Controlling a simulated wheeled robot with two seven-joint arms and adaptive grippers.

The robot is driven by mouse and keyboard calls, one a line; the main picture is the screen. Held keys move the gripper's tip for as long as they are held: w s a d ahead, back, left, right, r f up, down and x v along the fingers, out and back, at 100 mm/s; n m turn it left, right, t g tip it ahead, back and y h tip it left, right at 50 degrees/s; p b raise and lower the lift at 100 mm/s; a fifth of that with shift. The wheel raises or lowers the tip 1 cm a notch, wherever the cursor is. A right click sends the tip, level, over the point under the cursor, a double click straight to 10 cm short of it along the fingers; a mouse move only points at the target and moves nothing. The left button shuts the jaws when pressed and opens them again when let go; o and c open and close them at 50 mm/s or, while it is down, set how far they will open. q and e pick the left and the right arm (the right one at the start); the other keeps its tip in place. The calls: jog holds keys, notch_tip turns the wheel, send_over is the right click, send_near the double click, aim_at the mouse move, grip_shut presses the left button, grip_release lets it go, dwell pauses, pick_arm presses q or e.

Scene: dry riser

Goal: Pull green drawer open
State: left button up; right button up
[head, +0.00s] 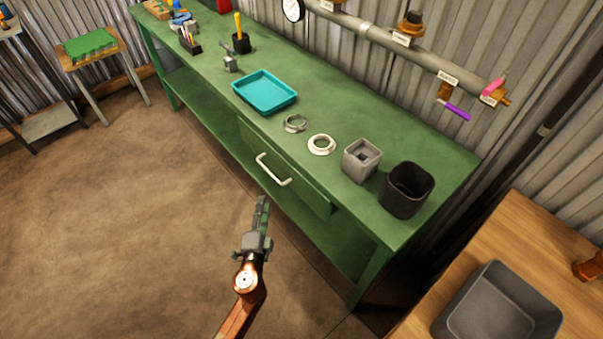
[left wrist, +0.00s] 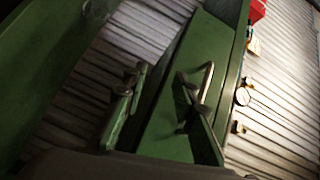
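The green drawer (head: 303,187) sits under the top of the green workbench, and its front looks shut or nearly so. Its pale U-shaped handle (head: 273,170) is on the front, and the handle also shows in the left wrist view (left wrist: 207,80). My left gripper (head: 263,203) is in front of the drawer, just below the handle in the head view. In the left wrist view its two fingers (left wrist: 162,80) are apart with nothing between them. The handle appears by the right-hand finger; I cannot tell whether they touch. My right gripper is not in view.
On the workbench (head: 330,108) stand a teal tray (head: 265,91), two rings, a grey square holder (head: 361,160) and a black bin (head: 407,189). A wooden table with a grey tray (head: 498,306) is at lower right. The floor at left is clear.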

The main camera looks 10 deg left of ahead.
aim_at(269, 172)
pick_arm(q)
notch_tip(269, 172, up, 8)
jog(key=w+d+t+b, duration=0.1)
jog(key=d+t+b, duration=0.1)
jog(key=shift+m+y, duration=0.4)
jog(key=shift+m, duration=0.1)
jog(key=w, duration=0.2)
jog(key=w+a, duration=0.1)
jog(key=w, duration=0.4)
jog(key=shift+w+a+r, duration=0.15)
jog(key=shift+r, duration=0.15)
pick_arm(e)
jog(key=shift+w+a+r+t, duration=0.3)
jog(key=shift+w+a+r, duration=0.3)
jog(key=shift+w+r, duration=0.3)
pick_arm(q)
jog(key=shift+c, duration=0.7)
grip_shut()
